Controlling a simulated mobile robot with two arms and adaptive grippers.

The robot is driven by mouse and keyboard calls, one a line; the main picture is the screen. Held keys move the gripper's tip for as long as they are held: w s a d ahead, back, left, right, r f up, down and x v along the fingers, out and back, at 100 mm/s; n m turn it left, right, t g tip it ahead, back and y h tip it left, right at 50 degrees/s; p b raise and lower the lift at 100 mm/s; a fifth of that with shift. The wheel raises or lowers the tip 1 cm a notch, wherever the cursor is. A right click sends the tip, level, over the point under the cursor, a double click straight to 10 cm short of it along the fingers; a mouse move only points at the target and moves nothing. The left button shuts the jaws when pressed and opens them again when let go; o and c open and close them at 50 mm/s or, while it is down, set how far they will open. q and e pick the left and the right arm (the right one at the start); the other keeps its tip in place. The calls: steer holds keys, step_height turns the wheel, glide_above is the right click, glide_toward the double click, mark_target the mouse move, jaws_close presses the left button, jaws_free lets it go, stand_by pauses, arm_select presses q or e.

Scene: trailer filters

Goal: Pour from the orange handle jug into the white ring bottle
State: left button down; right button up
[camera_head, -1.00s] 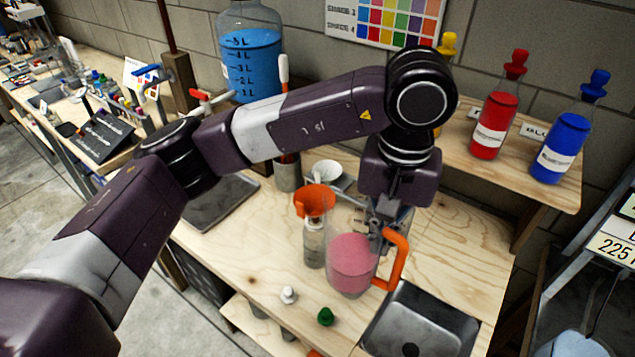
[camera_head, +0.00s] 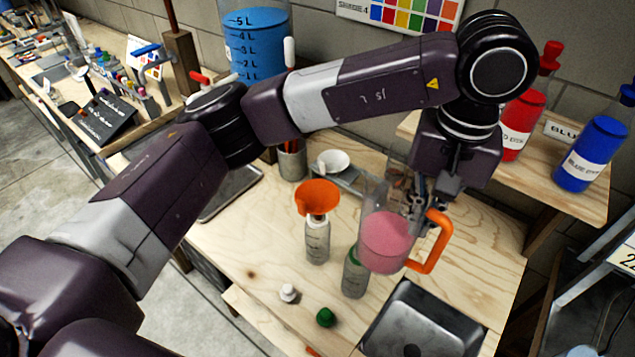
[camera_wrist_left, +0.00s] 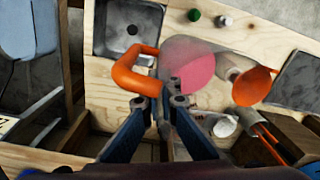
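The orange handle jug (camera_head: 386,243), clear with pink liquid, is upright and held above the wooden bench. My left gripper (camera_head: 418,203) is shut on it at the handle side; the exact contact is partly hidden. The jug also shows in the left wrist view (camera_wrist_left: 190,65), with its orange handle (camera_wrist_left: 135,70) just ahead of the fingers. A clear bottle (camera_head: 317,243) with an orange funnel (camera_head: 317,197) in its neck stands left of the jug. Its collar looks pale, but the funnel partly covers it. A bottle with a green ring (camera_head: 353,275) stands partly behind the jug. My right gripper is out of view.
A white cap (camera_head: 288,293) and a green cap (camera_head: 325,317) lie near the bench's front edge. A sink (camera_head: 425,325) is at front right. A white bowl (camera_head: 333,161) stands behind the funnel. Red (camera_head: 520,120) and blue (camera_head: 590,155) bottles stand on the raised shelf.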

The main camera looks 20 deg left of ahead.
mark_target(383, 171)
arm_select(q)
steer(key=shift+w+r, duration=0.1)
steer(key=shift+w, duration=0.05)
steer(key=shift+w+a+r+g+h+p, duration=0.25)
steer(key=shift+a+r+g+h+p, duration=0.25)
steer(key=shift+h, duration=0.45)
steer(key=shift+w+a+r+g+h+p, duration=0.35)
steer(key=shift+a+r+h, duration=0.2)
steer(key=shift+h, duration=0.4)
steer(key=shift+a+r+g+h+p, duration=0.2)
steer(key=shift+a+g+h+p, duration=0.15)
steer(key=shift+a+h+p, duration=0.25)
steer(key=shift+w+a+f+g+h+p, duration=0.2)
steer(key=shift+w+a+g+h+p, duration=0.3)
steer(key=shift+a+h, duration=0.35)
steer(key=shift+w+a+r+g+h+p, duration=0.1)
steer(key=shift+a+r+g+h+p, duration=0.15)
steer(key=shift+h+p, duration=0.5)
steer(key=shift+a+f, duration=0.15)
steer(key=shift+f, duration=0.1)
steer(key=shift+w+r+h+b, duration=0.1)
steer(key=shift+h+b, duration=0.2)
steer(key=shift+b, duration=0.5)
steer(key=shift+r+g, duration=0.2)
steer(key=shift+g, duration=0.05)
steer(key=shift+w+a+r, duration=0.1)
steer(key=shift+w, duration=0.1)
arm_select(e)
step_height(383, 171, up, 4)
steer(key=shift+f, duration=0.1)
